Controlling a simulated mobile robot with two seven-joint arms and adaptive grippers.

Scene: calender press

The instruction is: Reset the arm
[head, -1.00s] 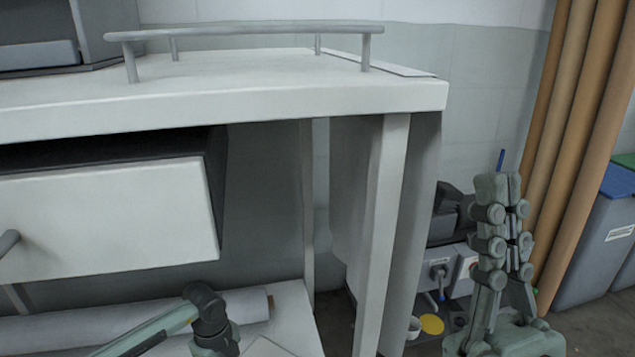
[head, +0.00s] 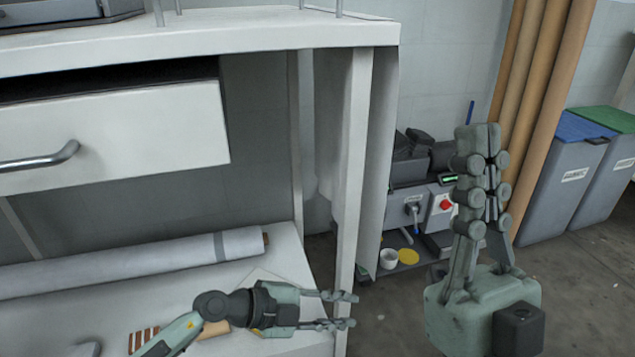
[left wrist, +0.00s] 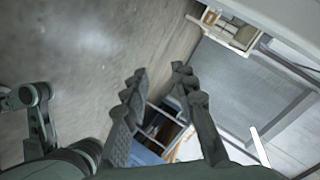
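My left gripper (head: 350,310) reaches in from the lower left of the head view, pointing right in front of the bench's front leg. Its two fingers are apart with nothing between them. The left wrist view also shows these fingers (left wrist: 160,76) apart and empty. My right gripper (head: 478,135) stands upright at the right of the head view, fingers pointing up and together, with nothing seen between them. Its arm's far end is out of frame.
A white bench (head: 250,32) with a drawer (head: 110,130) fills the left. A white roll (head: 120,262) lies on its lower shelf (head: 290,262). Behind stand a grey machine with a red knob (head: 440,212), brown rolls (head: 535,110) and bins (head: 565,190). Floor is clear at right.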

